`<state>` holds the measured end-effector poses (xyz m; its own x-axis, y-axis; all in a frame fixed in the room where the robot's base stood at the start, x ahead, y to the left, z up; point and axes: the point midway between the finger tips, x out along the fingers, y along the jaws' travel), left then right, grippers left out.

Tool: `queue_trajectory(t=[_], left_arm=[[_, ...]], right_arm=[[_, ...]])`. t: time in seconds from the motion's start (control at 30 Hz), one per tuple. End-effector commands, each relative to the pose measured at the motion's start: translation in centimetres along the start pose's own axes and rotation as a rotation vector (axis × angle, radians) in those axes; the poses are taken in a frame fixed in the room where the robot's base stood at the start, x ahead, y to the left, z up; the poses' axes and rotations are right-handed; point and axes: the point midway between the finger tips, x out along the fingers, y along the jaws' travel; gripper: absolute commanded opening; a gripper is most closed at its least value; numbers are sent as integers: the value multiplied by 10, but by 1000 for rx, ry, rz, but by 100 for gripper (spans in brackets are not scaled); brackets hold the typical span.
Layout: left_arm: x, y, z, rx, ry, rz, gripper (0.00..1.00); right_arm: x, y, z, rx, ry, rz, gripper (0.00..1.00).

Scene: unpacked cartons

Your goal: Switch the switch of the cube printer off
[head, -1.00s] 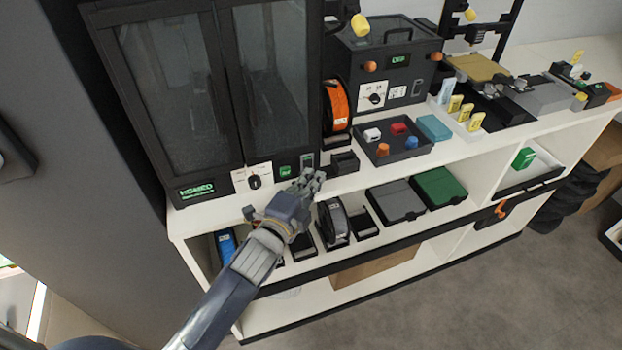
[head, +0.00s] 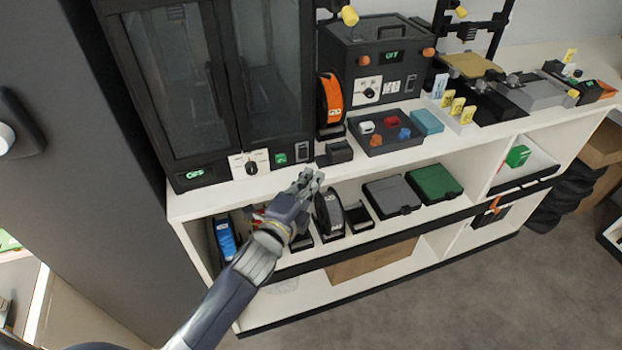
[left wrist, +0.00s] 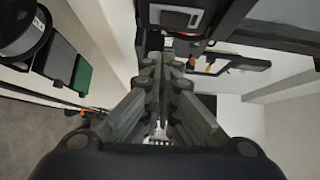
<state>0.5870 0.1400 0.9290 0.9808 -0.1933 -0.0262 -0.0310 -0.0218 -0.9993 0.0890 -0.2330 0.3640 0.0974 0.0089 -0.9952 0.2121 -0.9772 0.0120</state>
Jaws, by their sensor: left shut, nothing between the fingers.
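A large dark enclosed printer (head: 213,85) with two glass doors stands at the left end of the white bench. Its front strip carries a small green display (head: 194,174), a white knob panel (head: 250,163), a green button plate (head: 281,159) and a grey rocker switch (head: 302,151). A smaller dark box printer (head: 375,60) behind to the right also has a knob and a rocker switch (head: 410,84). I cannot tell either switch's position. My left gripper (head: 309,177) is shut and empty, just in front of and below the large printer's switch, apart from it. Its closed fingers show in the left wrist view (left wrist: 166,62). My right gripper is out of view.
A small black holder (head: 335,153) stands right beside the switch. An orange spool (head: 330,99) and a dark tray (head: 385,132) of small coloured parts are behind. The shelf below holds spools and boxes (head: 434,184). The bench edge runs close under my fingers.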

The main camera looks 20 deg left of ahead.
Motion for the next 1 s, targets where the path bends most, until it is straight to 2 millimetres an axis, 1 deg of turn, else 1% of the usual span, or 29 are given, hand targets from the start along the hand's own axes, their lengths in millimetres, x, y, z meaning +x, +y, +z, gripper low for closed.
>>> queue_trajectory(t=[0.1, 0.17, 0.23, 0.37, 0.5, 0.6, 0.8, 1.0], left_arm=[[-15, 4, 0, 1, 0, 2, 0], [-22, 4, 0, 2, 0, 1, 0], [-31, 6, 0, 3, 0, 2, 0], [-50, 9, 0, 0, 0, 3, 0], [-72, 11, 1, 1, -1, 3, 0], [-86, 12, 0, 1, 0, 3, 0], [-98, 12, 1, 2, 0, 0, 0], [-100, 11, 1, 1, 0, 0, 0]], right_arm=[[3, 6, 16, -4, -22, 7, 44], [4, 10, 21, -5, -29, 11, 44], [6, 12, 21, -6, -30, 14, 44], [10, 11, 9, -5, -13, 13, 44], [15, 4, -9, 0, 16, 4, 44], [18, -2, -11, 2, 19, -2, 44], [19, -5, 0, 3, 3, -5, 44], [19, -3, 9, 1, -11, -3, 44]])
